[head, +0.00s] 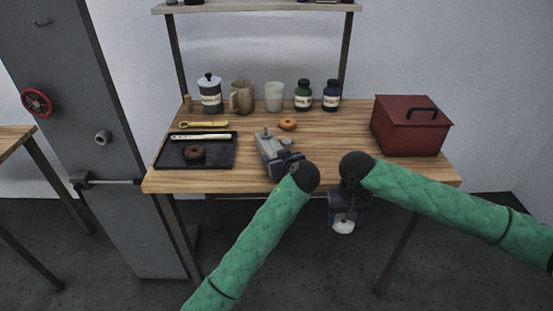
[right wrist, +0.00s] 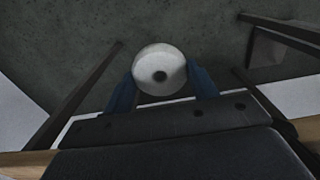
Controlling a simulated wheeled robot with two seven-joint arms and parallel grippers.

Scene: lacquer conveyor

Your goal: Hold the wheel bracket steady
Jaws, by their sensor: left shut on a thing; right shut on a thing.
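The wheel bracket (head: 268,145), a grey metal piece with a short stub on top, is on the wooden table near its front edge. My left gripper (head: 283,160) is at its near end and shut on it; the fingertips are partly hidden by the wrist. My right gripper (head: 343,214) points down in front of the table edge, below the tabletop. It is shut on a white round wheel (head: 343,227) with a dark centre hole. In the right wrist view the wheel (right wrist: 159,63) sits between the two blue fingers, apart from the bracket.
The table (head: 340,175) holds a black tray (head: 220,161) with a dark ring, an orange ring (head: 288,124), a yellow wrench-like tool (head: 204,124) and a red lidded box (head: 408,126). A canister, jugs and bottles line the back. Open floor lies in front.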

